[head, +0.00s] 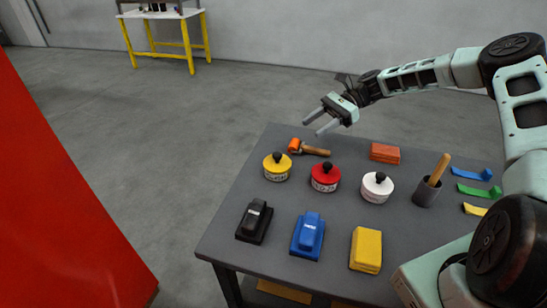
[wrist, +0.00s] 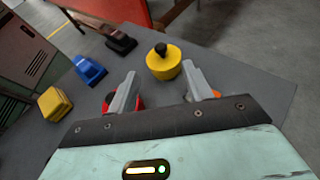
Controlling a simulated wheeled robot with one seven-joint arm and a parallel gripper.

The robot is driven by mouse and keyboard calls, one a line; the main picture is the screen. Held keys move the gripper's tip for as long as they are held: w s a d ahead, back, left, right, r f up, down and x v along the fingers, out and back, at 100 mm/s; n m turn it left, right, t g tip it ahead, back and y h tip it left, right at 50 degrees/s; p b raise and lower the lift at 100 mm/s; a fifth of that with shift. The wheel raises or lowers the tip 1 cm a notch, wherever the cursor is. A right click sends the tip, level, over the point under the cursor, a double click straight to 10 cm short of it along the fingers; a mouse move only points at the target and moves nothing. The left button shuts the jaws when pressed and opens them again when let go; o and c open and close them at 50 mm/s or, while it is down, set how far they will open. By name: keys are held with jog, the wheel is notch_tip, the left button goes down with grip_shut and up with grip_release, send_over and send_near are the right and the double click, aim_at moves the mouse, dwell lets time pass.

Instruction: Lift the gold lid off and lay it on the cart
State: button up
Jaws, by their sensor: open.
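A round yellow-gold tin (head: 277,172) with a gold lid (head: 276,161) and black knob stands upright on the grey cart (head: 225,225), near its left side. The lid sits on the tin. In the wrist view the tin (wrist: 163,68) shows just beyond and between the two fingertips (wrist: 160,78).
A red tin (head: 325,184) and a white tin (head: 376,194) stand to its right. An orange-headed roller (head: 316,151) lies behind. A cup (head: 426,193) stands right. A red panel (head: 60,200) is left.

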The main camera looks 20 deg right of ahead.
jog(key=p, duration=0.3)
send_near(275, 154)
jog(key=x, duration=0.5)
jog(key=shift+s+a+r, duration=0.1)
jog(key=shift+s+r, duration=0.1)
jog(key=shift+r, duration=0.05)
jog(key=p+x, duration=0.1)
jog(key=x, duration=0.1)
jog(key=p+x, duration=0.2)
jog(key=x, duration=0.1)
jog(key=shift+a+f, duration=0.2)
jog(key=shift+f, duration=0.2)
jog(key=shift+a+f, duration=0.15)
jog(key=shift+f, duration=0.1)
jog(key=c, duration=1.1)
